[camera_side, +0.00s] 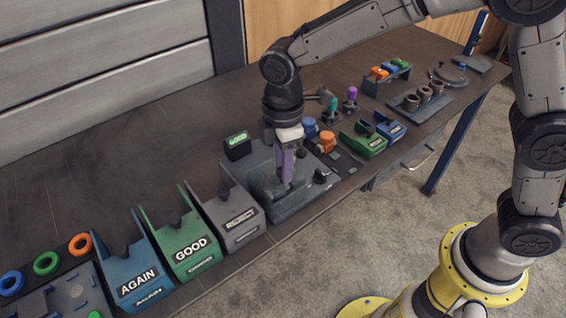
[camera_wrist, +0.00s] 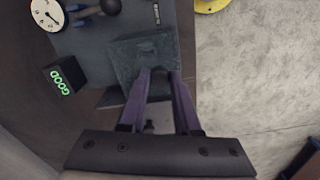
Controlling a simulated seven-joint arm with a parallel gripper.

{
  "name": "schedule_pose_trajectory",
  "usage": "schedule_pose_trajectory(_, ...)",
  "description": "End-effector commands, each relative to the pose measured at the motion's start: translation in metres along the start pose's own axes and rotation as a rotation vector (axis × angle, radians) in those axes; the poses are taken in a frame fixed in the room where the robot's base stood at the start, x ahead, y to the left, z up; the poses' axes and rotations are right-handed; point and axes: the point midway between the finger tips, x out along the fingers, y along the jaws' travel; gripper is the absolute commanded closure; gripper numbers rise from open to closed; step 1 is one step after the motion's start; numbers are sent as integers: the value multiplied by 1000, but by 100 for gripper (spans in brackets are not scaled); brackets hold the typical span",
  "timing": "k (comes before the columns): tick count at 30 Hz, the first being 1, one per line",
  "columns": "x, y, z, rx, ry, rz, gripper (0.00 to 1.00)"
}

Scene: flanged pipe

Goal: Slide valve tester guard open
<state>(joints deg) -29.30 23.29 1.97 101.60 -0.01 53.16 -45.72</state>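The valve tester (camera_side: 300,205) is a grey block station at the bench's front edge, in the middle of the side view. Its guard looks like the dark, square, box-like cover (camera_side: 268,184) on top; it also shows in the wrist view as a mottled dark square (camera_wrist: 135,58). My gripper (camera_side: 286,180) points down at the guard with its purple fingers. In the wrist view my gripper's fingertips (camera_wrist: 160,72) stand apart with a gap over the guard's edge. I cannot tell whether they touch it. What lies under the guard is hidden.
A lit GOOD display (camera_side: 238,146) stands behind the tester and a round dial (camera_wrist: 46,14) is near it. Grey, green GOOD (camera_side: 190,240) and blue AGAIN (camera_side: 135,275) bins stand left. Orange and blue parts (camera_side: 327,141) and small bins (camera_side: 364,140) crowd the right.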

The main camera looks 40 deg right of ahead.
Motion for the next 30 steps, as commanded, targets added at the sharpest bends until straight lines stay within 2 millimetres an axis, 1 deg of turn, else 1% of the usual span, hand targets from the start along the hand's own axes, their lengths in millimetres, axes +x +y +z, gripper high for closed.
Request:
schedule_pose_trajectory(1, 0, 0, 0, 0, 0, 0, 80)
schedule_pose_trajectory(4, 0, 0, 0, 0, 0, 0, 98)
schedule_pose_trajectory(5, 0, 0, 0, 0, 0, 0, 100)
schedule_pose_trajectory(30, -1, 0, 0, 0, 1, 1, 100)
